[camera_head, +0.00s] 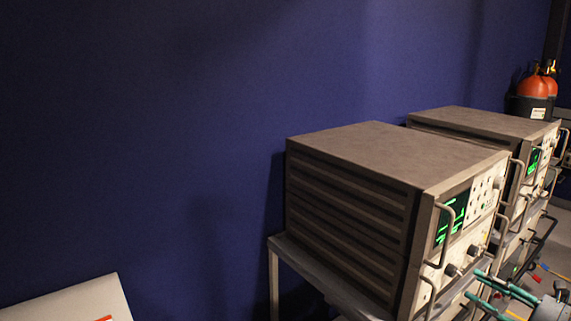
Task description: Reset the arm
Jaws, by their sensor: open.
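My gripper is not in this view, and I cannot identify any part of my arm. The head view shows a dark blue wall (190,130) and rack instruments on the right. The nearer instrument (355,215) is a grey-brown box with ribbed sides, a lit green screen and front handles. It sits on a metal cart (274,275).
A second similar instrument (485,124) stands behind the first. An orange bottle (532,87) in a dark holder is at the far right. Teal cables (500,287) run at lower right. A pale panel (75,303) with an orange mark is at lower left.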

